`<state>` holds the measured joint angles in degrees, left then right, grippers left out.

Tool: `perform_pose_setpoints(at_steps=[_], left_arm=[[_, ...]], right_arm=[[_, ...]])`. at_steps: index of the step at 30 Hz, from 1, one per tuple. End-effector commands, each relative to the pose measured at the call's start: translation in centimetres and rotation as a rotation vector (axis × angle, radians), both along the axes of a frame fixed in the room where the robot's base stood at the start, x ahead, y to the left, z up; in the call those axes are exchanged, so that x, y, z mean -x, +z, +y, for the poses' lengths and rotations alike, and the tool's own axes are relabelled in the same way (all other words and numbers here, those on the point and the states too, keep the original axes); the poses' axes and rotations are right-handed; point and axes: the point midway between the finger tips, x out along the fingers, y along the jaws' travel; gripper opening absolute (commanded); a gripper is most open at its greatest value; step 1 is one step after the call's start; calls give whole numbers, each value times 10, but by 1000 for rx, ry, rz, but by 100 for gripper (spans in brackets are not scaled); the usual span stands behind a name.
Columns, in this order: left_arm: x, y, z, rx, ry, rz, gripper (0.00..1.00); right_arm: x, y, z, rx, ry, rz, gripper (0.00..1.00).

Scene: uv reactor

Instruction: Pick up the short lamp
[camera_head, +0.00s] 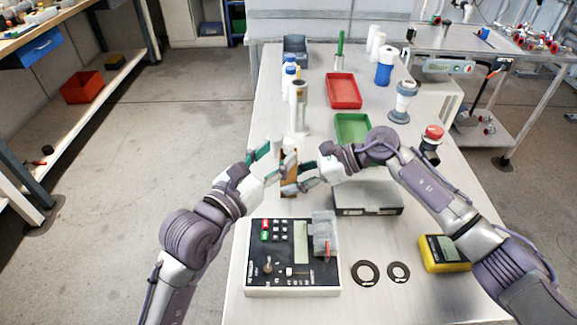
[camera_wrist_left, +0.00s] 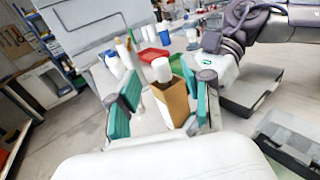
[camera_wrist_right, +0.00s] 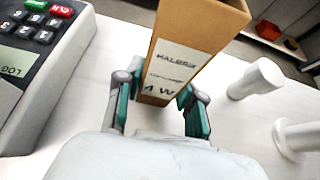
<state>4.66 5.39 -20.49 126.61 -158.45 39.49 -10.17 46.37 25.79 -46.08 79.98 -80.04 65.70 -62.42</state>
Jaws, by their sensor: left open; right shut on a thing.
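A brown cardboard box (camera_head: 289,178) with a white label (camera_wrist_right: 168,80) is upright above the bench. My right gripper (camera_wrist_right: 158,108) is shut on the box, one finger on each side. My left gripper (camera_head: 273,163) is open beside the box. In the left wrist view, its fingers (camera_wrist_left: 163,108) are spread on either side of the box (camera_wrist_left: 170,104), apart from it. A white cylinder (camera_wrist_left: 161,70) shows at the box's top there; I cannot tell whether it is inside or behind. No thing is clearly marked as the short lamp.
Tall white cylindrical pieces (camera_head: 300,112) stand behind the grippers. A control device (camera_head: 292,277) with keys sits in front, with two black rings (camera_head: 366,273) and a yellow meter (camera_head: 443,252) to its right. A green tray (camera_head: 352,128) and a red tray (camera_head: 344,91) lie farther back.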

Motion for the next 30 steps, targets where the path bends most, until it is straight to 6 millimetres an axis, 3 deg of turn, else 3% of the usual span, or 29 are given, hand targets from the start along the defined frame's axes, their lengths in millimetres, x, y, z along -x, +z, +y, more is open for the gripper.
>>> perform_pose_setpoints(at_steps=[10, 19, 28, 30], left_arm=[[-38, -3, -25, 0, -1, 0, 50], [-43, -4, -28, 1, 0, 1, 50], [-42, -4, -28, 0, 0, 1, 2], [-42, -4, -28, 0, 0, 1, 0]], right_arm=[[0, 0, 0, 0, 0, 0, 19], [0, -1, 0, 1, 0, 1, 19], [0, -1, 0, 1, 0, 1, 19], [0, -1, 0, 1, 0, 1, 19]])
